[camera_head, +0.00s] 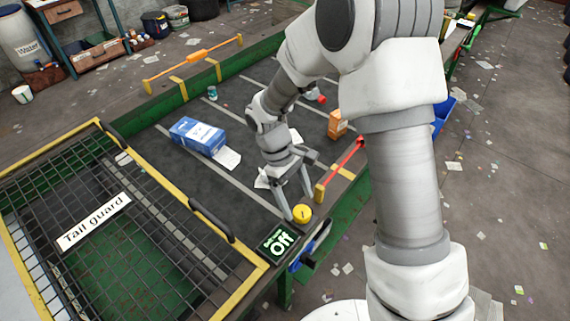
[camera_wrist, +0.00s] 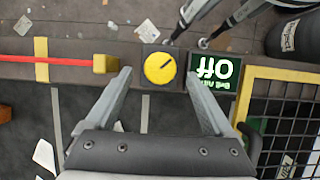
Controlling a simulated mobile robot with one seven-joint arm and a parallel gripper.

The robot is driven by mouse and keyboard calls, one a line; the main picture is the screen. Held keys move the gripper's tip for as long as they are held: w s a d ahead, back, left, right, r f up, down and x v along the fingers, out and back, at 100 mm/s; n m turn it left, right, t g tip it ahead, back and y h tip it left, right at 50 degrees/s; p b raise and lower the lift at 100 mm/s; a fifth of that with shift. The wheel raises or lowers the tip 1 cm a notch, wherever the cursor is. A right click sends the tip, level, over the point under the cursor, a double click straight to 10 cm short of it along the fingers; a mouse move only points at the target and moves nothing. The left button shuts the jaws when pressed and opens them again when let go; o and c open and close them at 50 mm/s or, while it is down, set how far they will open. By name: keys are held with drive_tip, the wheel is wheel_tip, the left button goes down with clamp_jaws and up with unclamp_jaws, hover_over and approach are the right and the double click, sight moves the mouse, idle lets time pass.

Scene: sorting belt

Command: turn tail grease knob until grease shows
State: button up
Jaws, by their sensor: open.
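The tail grease knob is likely the round yellow knob (camera_head: 302,213) with a dark line across its top, on the belt's near frame edge. It also shows in the wrist view (camera_wrist: 160,67), sitting on a dark square base, with its line slanted. My gripper (camera_head: 297,205) is open just above and beside the knob. In the wrist view, its two fingers (camera_wrist: 157,85) stand on either side of the knob with gaps, apart from it. No grease is visible around the knob. A lit "Off" sign (camera_head: 278,242) sits next to the knob.
The tail guard mesh (camera_head: 95,218) with a yellow frame lies to the left. A blue box (camera_head: 197,135) and an orange box (camera_head: 338,122) lie on the belt. A blue handle (camera_head: 312,246) hangs below the edge.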

drive_tip(key=v, duration=1.4)
drive_tip(key=shift+r, duration=0.2)
